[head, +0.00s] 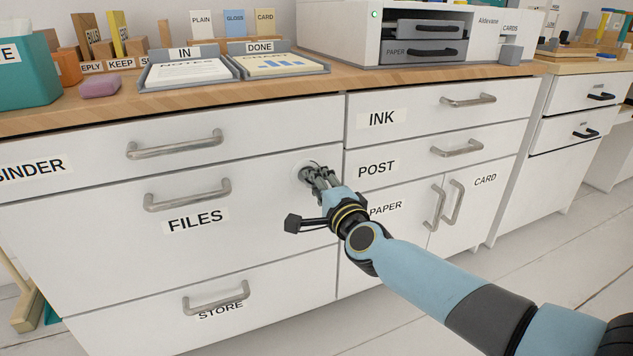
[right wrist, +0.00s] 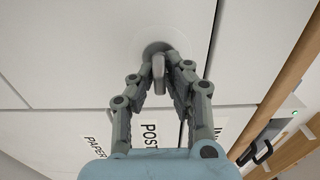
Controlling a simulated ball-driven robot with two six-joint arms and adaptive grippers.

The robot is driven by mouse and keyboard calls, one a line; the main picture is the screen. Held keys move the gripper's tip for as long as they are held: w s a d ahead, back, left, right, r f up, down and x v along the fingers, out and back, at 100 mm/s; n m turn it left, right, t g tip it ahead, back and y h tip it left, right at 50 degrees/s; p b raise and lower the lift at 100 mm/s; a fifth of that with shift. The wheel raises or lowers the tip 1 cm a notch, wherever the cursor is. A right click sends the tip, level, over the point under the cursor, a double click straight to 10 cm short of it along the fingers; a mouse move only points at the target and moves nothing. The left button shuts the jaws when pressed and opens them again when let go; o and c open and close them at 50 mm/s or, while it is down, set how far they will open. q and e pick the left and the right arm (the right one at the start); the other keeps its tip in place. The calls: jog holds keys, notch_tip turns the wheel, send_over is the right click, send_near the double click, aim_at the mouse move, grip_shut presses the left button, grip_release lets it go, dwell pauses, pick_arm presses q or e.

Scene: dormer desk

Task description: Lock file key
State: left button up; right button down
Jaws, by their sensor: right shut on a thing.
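The key (right wrist: 158,68) is a small grey piece in the lock on the front of the FILES drawer (head: 110,250). In the right wrist view it stands out from a round light lock plate (right wrist: 165,48). In the head view the lock plate (head: 308,171) shows near the drawer's upper right corner, partly covered by my fingers. My right gripper (head: 318,178) is at the lock; in the right wrist view its fingers (right wrist: 166,75) are shut on the key. The FILES drawer is closed flush. My left gripper is not in view.
The BINDER drawer (head: 90,148) above and STORE drawer (head: 130,318) below are closed. INK, POST and PAPER fronts stand at the right with bar handles (head: 457,147). Trays (head: 190,85) and a printer (head: 350,35) sit on the desk top. White floor (head: 570,260) is clear at right.

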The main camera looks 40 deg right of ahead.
dwell(0.5)
jog(key=c, duration=1.4)
grip_release()
jog(key=v, duration=1.2)
